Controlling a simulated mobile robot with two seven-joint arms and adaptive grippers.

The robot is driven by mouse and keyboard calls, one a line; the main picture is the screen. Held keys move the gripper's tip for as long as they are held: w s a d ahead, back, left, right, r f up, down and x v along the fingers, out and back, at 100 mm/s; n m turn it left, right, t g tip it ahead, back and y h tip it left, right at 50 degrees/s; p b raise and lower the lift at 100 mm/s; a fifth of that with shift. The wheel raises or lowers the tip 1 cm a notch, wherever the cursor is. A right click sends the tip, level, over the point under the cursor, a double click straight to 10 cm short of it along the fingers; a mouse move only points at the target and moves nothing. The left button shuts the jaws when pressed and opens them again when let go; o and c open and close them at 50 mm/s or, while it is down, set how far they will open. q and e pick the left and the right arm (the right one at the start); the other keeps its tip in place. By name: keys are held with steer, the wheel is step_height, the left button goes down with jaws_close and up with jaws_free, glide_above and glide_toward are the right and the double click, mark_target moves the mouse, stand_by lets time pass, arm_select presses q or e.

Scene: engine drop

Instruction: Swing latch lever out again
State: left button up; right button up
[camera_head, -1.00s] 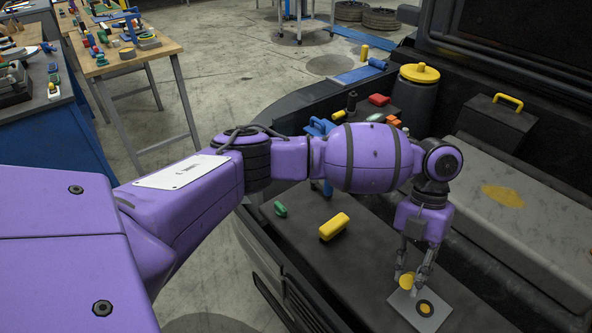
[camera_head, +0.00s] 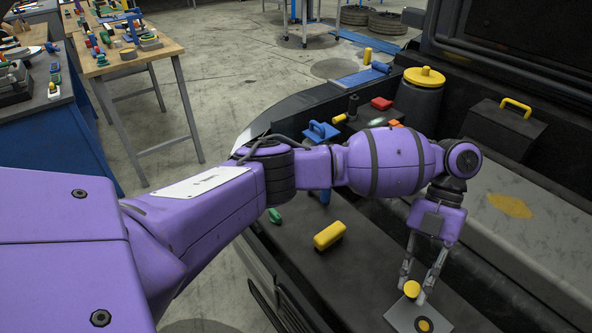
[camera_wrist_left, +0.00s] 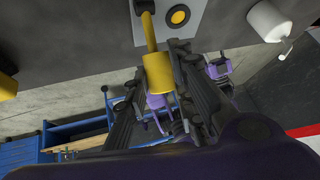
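The latch lever has a yellow knob (camera_head: 411,289) on a short arm. It stands at a grey plate (camera_head: 401,318) that carries a black disc with a yellow centre (camera_head: 424,325), at the lower right of the head view. My left gripper (camera_head: 414,290) points down with a finger on either side of the knob. In the left wrist view the yellow knob (camera_wrist_left: 158,73) fills the gap between the fingertips, and the lever's yellow stem runs up to a dark pivot on the plate. My right gripper is not in the head view; small purple parts in the wrist view are unclear.
A yellow block (camera_head: 330,236) and a green piece (camera_head: 275,215) lie on the dark deck left of the gripper. A black canister with a yellow lid (camera_head: 424,77) and a black box (camera_head: 503,125) stand behind. A long grey cover (camera_head: 500,245) lies to the right.

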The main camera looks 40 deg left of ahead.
arm_select(q)
steer(key=o, duration=0.4)
steer(key=shift+w+a, duration=0.1)
steer(key=v, duration=1.2)
